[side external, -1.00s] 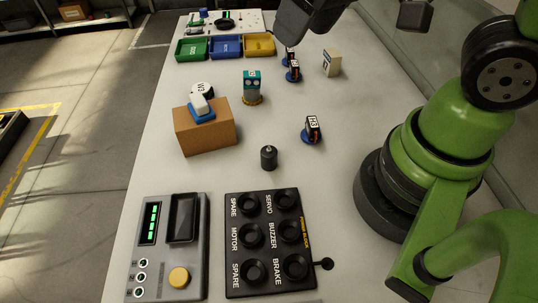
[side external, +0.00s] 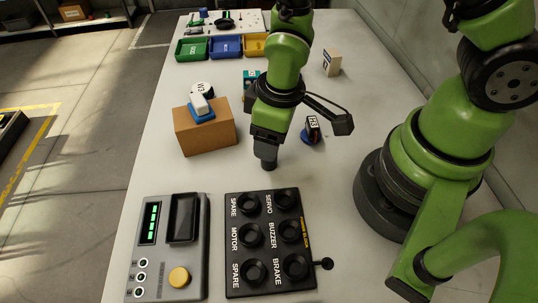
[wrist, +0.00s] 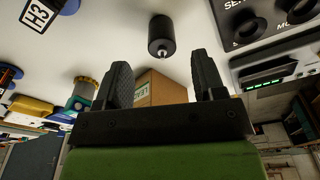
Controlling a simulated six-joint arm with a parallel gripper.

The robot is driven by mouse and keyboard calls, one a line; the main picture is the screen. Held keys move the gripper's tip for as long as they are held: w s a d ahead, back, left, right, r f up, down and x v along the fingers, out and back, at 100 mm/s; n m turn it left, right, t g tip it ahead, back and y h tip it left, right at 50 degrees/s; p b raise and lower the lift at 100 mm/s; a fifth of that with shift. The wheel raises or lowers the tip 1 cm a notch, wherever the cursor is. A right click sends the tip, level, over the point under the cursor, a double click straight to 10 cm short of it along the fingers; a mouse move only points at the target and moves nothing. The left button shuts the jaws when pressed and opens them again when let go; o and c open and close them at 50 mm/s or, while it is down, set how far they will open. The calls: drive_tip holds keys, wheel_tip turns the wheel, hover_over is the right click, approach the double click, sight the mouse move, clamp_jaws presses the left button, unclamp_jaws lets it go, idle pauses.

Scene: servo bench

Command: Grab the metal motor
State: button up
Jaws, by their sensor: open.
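The metal motor is a dark upright cylinder with a small pale shaft on top. In the wrist view the motor (wrist: 161,36) stands just beyond my fingertips, roughly centred between them, with its shaft towards me. In the side view only the lower part of the motor (side external: 269,165) shows, under my gripper (side external: 267,151), which hides the rest. My gripper also shows in the wrist view (wrist: 160,68), its two dark fingers apart and nothing held between them. The side view does not show clearly whether the fingers touch the motor.
A black power block (side external: 263,217) with round sockets and a grey meter (side external: 160,215) lie in front. A cardboard box (side external: 205,133) with a blue-white item on it stands left. A servo labelled H3 (side external: 311,131) is close on the right. Bins (side external: 226,46) stand at the back.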

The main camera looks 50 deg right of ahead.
sight(268, 166)
drive_tip(key=shift+w+a+f, duration=0.15)
drive_tip(key=shift+f, duration=1.2)
drive_tip(key=shift+w+a+f, duration=0.1)
drive_tip(key=shift+f, duration=1.25)
drive_tip(key=c, duration=1)
